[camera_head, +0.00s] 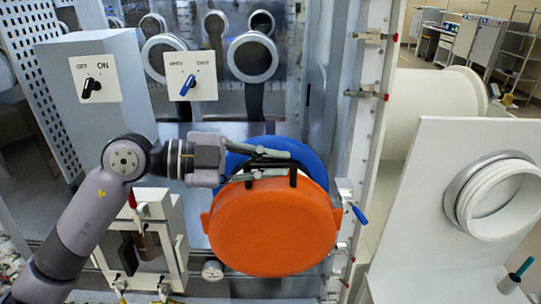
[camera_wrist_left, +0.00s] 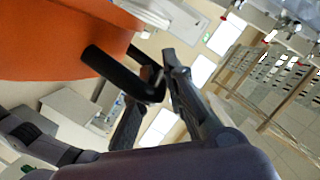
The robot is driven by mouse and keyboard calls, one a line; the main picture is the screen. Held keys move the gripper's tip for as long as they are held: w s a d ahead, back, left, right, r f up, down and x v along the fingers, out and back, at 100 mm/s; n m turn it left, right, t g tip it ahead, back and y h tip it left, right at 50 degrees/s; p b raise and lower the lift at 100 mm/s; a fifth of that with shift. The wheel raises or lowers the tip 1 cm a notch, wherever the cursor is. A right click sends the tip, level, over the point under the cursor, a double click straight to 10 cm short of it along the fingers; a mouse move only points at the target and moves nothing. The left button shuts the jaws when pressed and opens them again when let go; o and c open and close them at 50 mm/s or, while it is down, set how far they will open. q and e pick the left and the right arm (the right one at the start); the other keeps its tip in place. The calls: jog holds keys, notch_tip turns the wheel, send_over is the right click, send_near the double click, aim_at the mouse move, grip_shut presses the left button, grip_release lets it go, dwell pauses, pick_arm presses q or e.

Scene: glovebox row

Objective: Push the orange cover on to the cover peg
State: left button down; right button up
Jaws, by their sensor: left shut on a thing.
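The orange cover (camera_head: 272,230) is a large round lid, facing me in the head view, with side lugs and a black handle (camera_head: 293,178) at its top. My left gripper (camera_head: 288,163) is shut on the black handle. In the left wrist view the fingers (camera_wrist_left: 160,82) close around the bent black handle (camera_wrist_left: 122,73), with the orange cover (camera_wrist_left: 60,38) at upper left. A blue round part (camera_head: 300,151) shows behind the cover, mostly hidden by it. I cannot make out the cover peg; it may be hidden. My right gripper is not in view.
Panels with a black knob (camera_head: 91,86) and a blue knob (camera_head: 190,85) stand at upper left. A white fixture (camera_head: 158,225) is left of the cover. A blue-handled lever (camera_head: 360,214) is close at right. A white panel with a round port (camera_head: 465,203) stands farther right.

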pick_arm(q)
jog(key=shift+s+r+p, duration=0.15)
jog(key=shift+s+p, duration=0.1)
jog(key=shift+s, duration=0.6)
jog(key=shift+s+r+p, duration=0.15)
jog(key=shift+s+p, duration=0.1)
jog(key=shift+s, duration=0.55)
